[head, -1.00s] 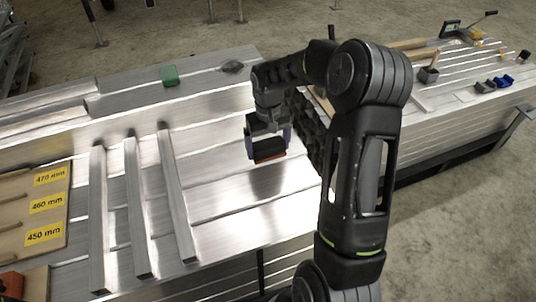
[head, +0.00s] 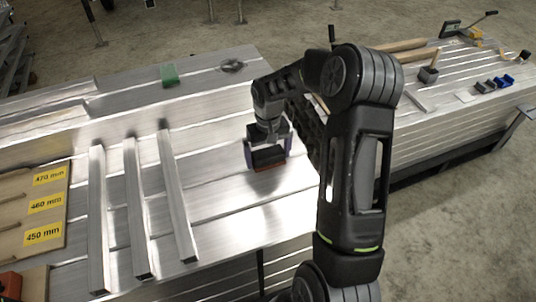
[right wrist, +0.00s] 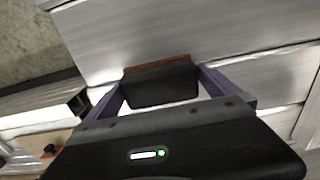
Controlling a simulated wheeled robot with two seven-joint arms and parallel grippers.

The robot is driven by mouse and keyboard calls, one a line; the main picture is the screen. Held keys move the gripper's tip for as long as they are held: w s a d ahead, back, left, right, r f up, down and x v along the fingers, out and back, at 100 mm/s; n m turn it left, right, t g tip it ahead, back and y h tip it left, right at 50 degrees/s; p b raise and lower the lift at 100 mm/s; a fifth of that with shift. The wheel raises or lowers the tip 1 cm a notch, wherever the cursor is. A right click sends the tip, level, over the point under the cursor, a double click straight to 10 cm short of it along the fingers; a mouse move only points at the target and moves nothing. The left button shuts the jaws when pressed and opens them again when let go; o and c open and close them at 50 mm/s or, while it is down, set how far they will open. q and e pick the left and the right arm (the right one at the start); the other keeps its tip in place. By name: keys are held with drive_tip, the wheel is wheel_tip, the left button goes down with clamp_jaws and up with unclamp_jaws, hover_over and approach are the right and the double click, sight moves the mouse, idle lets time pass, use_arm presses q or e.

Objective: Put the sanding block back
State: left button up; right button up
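The sanding block (head: 268,156) is black with an orange-red underside. It is between the purple fingers of my right gripper (head: 268,152), over the bright aluminium surface (head: 225,190). The fingers press on its two sides. In the right wrist view the block (right wrist: 160,85) sits between the fingertips of the gripper (right wrist: 160,80), with its orange-red edge on the far side. The block is low, at or just above the surface; I cannot tell whether it touches. My left gripper is not in view.
Several aluminium bars (head: 136,210) lie left of the block. A board with yellow length labels (head: 45,203) is at the far left. A green block (head: 169,74) and a dark ring-like item (head: 232,65) lie toward the back. Blue and dark bins (head: 503,81) stand on the right bench.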

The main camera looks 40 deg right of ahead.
sight(268, 152)
wheel_tip(268, 152, up, 12)
drive_tip(key=p, duration=0.1)
drive_tip(key=shift+r, duration=0.15)
idle(0.5)
